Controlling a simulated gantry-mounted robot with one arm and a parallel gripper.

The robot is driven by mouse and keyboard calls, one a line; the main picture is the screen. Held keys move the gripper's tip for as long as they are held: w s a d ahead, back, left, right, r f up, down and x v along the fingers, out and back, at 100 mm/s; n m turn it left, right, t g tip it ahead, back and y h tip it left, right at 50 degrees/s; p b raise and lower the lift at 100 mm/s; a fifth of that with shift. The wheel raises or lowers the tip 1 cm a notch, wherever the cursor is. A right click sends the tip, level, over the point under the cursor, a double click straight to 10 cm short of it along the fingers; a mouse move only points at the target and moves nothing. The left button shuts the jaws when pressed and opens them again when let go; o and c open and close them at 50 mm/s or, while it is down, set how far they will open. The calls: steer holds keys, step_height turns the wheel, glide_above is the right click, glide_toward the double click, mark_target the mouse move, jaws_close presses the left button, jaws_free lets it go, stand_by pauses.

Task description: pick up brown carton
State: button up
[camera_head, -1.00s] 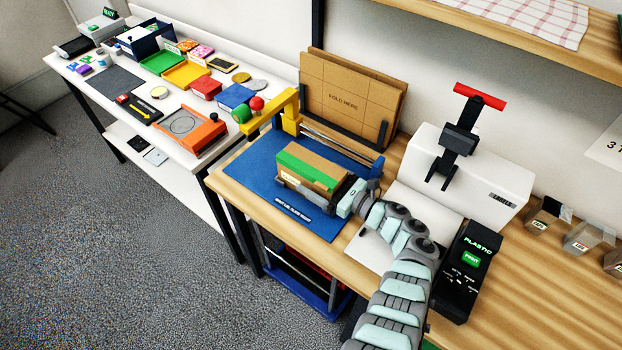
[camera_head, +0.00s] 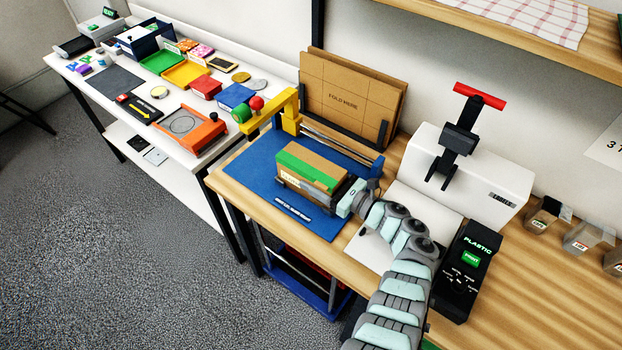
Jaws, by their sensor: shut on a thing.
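The brown carton (camera_head: 322,164) is a small box with a green strip along its top. It is on or just over the blue mat (camera_head: 244,181) on the wooden table; I cannot tell whether it touches the mat. My gripper (camera_head: 312,185) reaches in from the right and is shut on the carton. One dark finger lies along the carton's near side. The far finger is hidden behind the carton.
A yellow arm with rails (camera_head: 284,112) stands behind the carton. Folded cardboard (camera_head: 345,95) leans at the back. A white machine with a red handle (camera_head: 480,175) and a black label printer (camera_head: 467,270) stand to the right.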

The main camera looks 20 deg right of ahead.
steer(key=shift+c, duration=0.7)
steer(key=shift+r, duration=0.1)
